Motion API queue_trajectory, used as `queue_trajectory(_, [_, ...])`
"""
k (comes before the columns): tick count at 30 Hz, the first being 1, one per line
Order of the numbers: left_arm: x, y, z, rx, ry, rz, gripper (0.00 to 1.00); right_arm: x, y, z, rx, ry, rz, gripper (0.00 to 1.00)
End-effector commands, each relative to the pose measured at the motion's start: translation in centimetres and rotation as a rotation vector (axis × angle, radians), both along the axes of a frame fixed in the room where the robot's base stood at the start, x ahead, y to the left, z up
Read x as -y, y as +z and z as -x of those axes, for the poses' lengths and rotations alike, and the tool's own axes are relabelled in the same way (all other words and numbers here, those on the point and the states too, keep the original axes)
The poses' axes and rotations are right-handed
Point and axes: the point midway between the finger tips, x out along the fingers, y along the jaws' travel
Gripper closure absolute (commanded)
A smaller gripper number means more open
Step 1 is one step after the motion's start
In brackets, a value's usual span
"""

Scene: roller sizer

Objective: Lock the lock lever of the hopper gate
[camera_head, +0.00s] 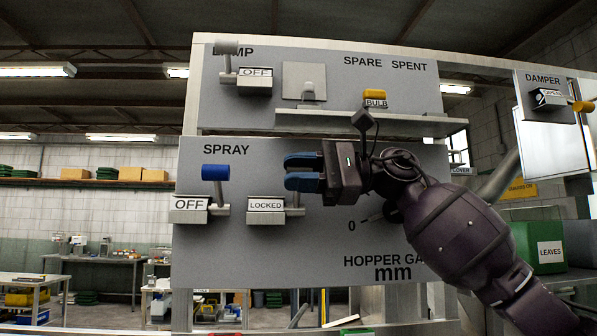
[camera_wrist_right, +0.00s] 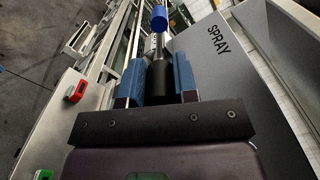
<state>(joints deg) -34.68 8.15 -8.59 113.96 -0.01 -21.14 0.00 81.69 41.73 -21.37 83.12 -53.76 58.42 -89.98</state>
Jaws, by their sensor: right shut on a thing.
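The lock lever's box (camera_head: 266,205) reads LOCKED and sits on the grey panel, left of the HOPPER GATE lettering. A short metal stem (camera_head: 296,200) at its right side runs up to my right gripper (camera_head: 300,172). The right gripper's blue fingers point left, one above the other. In the right wrist view, a black lever grip (camera_wrist_right: 160,75) lies between the fingers of my right gripper (camera_wrist_right: 158,82), which are shut on it. In the head view the gripper hides this grip. My left gripper is not in view.
The SPRAY lever, with its blue knob (camera_head: 215,172) and OFF box (camera_head: 190,204), stands just left of the gripper's tips. A shelf with a yellow bulb (camera_head: 375,98) juts out above. The gate's scale is partly hidden by my right arm.

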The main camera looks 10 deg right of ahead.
Motion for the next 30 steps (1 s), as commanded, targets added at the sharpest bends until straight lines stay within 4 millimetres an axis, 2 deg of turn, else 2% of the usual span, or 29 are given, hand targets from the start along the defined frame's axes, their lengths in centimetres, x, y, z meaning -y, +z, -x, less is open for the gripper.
queue_trajectory(2, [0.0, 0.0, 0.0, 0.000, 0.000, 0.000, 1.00, 0.2, 0.3, -0.1, 0.003, -0.007, -0.007, 1.00])
queue_trajectory(3, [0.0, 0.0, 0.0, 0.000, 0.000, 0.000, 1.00, 0.2, 0.3, -0.1, 0.003, -0.007, -0.007, 0.70])
queue_trajectory(7, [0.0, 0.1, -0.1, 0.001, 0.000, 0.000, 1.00, 0.1, 0.2, -0.1, 0.003, -0.005, -0.005, 0.50])
queue_trajectory(8, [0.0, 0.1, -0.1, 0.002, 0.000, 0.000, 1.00, 0.1, 0.2, -0.1, 0.002, -0.005, -0.005, 0.47])
queue_trajectory(16, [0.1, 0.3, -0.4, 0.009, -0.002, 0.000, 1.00, 0.1, 0.1, -0.1, 0.001, -0.003, -0.003, 0.47])
queue_trajectory(20, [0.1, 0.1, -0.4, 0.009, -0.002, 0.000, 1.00, 1.0, 0.1, -0.1, 0.001, -0.004, -0.005, 0.47])
queue_trajectory(30, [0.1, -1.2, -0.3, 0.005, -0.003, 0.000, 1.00, 6.8, 0.0, -0.2, 0.000, -0.007, -0.005, 0.47])
